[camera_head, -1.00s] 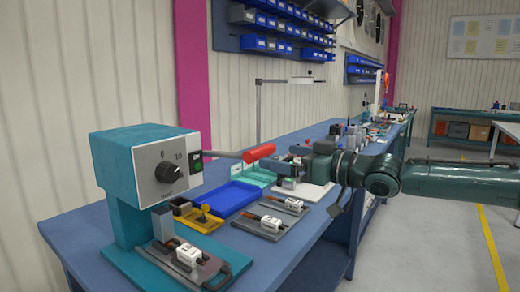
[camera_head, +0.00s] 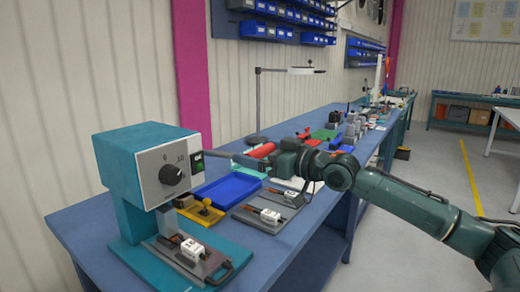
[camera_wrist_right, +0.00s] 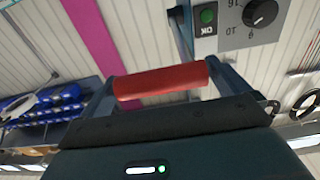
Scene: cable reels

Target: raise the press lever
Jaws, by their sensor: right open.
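The teal press (camera_head: 130,165) stands at the near left of the bench, with a dial and a green button on its front. Its grey lever rod (camera_head: 222,154) sticks out to the right and ends in a red handle (camera_head: 262,150). My right gripper (camera_head: 270,160) is at the handle and hides part of it. In the right wrist view the red handle (camera_wrist_right: 160,83) lies across the space between the two spread fingers of my right gripper (camera_wrist_right: 165,85). The gripper is open; whether a finger touches the handle I cannot tell. My left gripper is not in view.
A blue tray (camera_head: 228,190), a yellow fixture (camera_head: 203,210) and grey plates with white connectors (camera_head: 268,215) lie on the blue bench (camera_head: 80,225) below the lever. A lamp stand (camera_head: 258,105) rises behind.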

